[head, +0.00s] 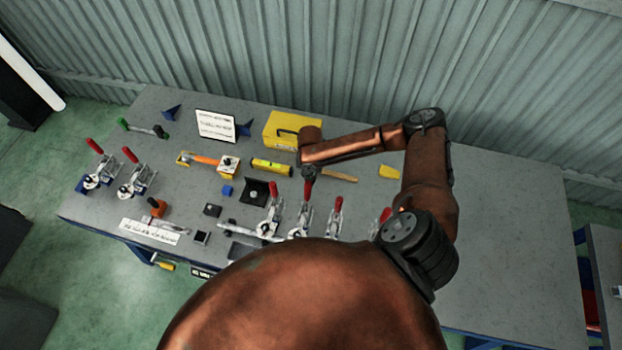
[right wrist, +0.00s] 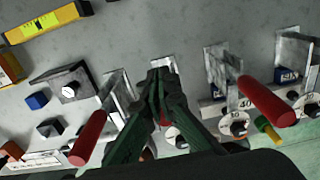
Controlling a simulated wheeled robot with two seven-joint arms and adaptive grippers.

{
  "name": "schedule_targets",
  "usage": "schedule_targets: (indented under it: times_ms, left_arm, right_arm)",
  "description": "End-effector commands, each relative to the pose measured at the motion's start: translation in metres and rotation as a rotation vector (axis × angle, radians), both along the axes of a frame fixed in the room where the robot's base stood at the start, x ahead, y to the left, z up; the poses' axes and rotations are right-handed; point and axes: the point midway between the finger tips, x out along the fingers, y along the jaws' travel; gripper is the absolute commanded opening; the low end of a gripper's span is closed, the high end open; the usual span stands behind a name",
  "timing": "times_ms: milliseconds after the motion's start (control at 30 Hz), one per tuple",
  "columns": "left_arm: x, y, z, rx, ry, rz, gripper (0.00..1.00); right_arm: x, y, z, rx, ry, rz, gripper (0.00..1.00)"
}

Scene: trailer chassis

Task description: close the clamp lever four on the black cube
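A row of toggle clamps with red lever handles stands at the bench's front edge. In the head view the levers show at left (head: 274,195), middle (head: 308,188) and right (head: 338,205), all raised. I cannot tell which is number four. My right gripper (head: 309,172) hangs over the middle clamp. In the right wrist view its dark fingers (right wrist: 160,82) converge with tips close together, near the middle clamp's metal. A bit of red (right wrist: 163,122) shows between them; no firm hold is visible. A small black cube (head: 212,210) lies left of the row. My left gripper is out of view.
Two more red-handled clamps (head: 130,155) stand at the bench's left end. A yellow box (head: 285,128), a yellow level (head: 272,167) and a blue cube (head: 227,190) lie behind the row. The bench's right part (head: 520,230) is clear.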

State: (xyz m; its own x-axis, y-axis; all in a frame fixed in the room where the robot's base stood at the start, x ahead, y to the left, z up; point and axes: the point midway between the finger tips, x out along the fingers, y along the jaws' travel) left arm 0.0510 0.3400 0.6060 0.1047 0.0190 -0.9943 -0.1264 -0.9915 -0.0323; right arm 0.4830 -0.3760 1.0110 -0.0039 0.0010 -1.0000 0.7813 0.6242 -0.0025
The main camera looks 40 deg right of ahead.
Motion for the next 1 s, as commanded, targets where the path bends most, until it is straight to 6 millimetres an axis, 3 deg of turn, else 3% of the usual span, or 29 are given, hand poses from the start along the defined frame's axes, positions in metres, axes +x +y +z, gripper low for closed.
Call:
schedule_targets:
  times_ms: [767,1000]
  left_arm:
    - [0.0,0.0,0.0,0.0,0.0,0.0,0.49]
    - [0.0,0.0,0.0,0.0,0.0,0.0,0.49]
  right_arm:
    - [-0.011,0.016,0.004,0.001,-0.002,0.001,0.0]
    - [-0.011,0.015,0.023,0.0,-0.004,0.0,0.0]
